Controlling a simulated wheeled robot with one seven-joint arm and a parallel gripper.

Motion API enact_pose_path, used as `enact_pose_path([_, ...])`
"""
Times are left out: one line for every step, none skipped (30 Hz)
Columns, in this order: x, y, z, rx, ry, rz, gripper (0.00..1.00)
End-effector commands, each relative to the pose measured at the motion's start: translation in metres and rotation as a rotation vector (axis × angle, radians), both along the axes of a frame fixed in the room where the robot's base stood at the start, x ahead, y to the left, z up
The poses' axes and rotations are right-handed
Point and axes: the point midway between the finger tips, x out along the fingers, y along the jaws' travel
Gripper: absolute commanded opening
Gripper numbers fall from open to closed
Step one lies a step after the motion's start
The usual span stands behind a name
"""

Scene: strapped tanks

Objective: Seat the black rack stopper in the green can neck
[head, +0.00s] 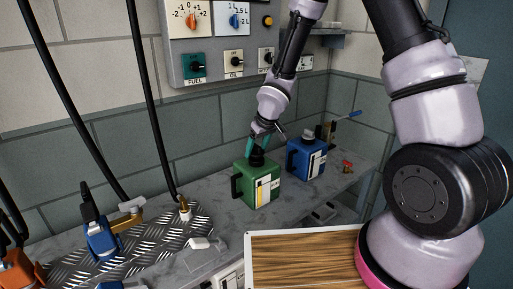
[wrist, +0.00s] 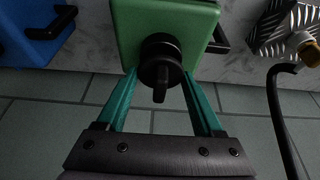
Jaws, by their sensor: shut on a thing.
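The green can (head: 257,184) stands on the grey counter and fills the top middle of the wrist view (wrist: 140,15). A black stopper (wrist: 160,72) with a raised grip tab is at the can's neck, in line with it; the head view shows black at the can's top (head: 257,158). I cannot tell how deep the stopper sits, as the neck is hidden behind it. My gripper (head: 258,147), with teal fingers, is above the can. In the wrist view the fingers (wrist: 160,78) reach to both sides of the stopper and are shut on it.
A blue can (head: 305,160) stands close to the right. A metal tread plate (head: 160,240) with blue and orange nozzles lies left. A white cap-like piece (head: 200,243) and a wooden-topped surface (head: 300,255) are in front. A control panel (head: 215,60) hangs on the wall behind.

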Motion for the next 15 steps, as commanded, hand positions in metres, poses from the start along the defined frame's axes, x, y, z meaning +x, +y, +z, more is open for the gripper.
enact_pose_path([-0.0004, 0.0005, -0.0017, 0.0, 0.001, 0.001, 0.14])
enact_pose_path([-0.0004, 0.0006, -0.0025, 0.0, 0.001, 0.001, 0.14])
enact_pose_path([-0.0005, 0.0005, -0.0035, 0.0, 0.001, 0.001, 0.14])
enact_pose_path([-0.0005, 0.0004, -0.0044, 0.0, 0.001, 0.0, 0.14])
enact_pose_path([-0.0003, 0.0003, -0.0051, 0.0, 0.001, 0.0, 0.14])
enact_pose_path([-0.0003, 0.0, -0.0062, 0.0, 0.001, -0.001, 0.14])
enact_pose_path([-0.0003, -0.0001, -0.0068, 0.0, 0.001, -0.001, 0.14])
enact_pose_path([-0.0003, -0.0002, -0.0076, 0.0, 0.001, -0.001, 0.14])
enact_pose_path([-0.0003, 0.0, -0.0085, 0.0, 0.001, -0.001, 0.14])
enact_pose_path([-0.0003, 0.0002, -0.0092, -0.001, 0.001, 0.0, 0.14])
enact_pose_path([-0.0002, 0.0003, -0.0089, 0.0, 0.0, 0.0, 0.76])
enact_pose_path([-0.0001, 0.0002, -0.0087, 0.0, 0.0, -0.001, 0.91])
enact_pose_path([-0.0002, 0.0002, -0.0088, 0.0, 0.0, -0.001, 1.0])
enact_pose_path([-0.0001, 0.0001, -0.0088, 0.0, 0.0, -0.001, 1.0])
enact_pose_path([-0.0001, 0.0001, -0.0088, 0.0, 0.0, -0.001, 1.0])
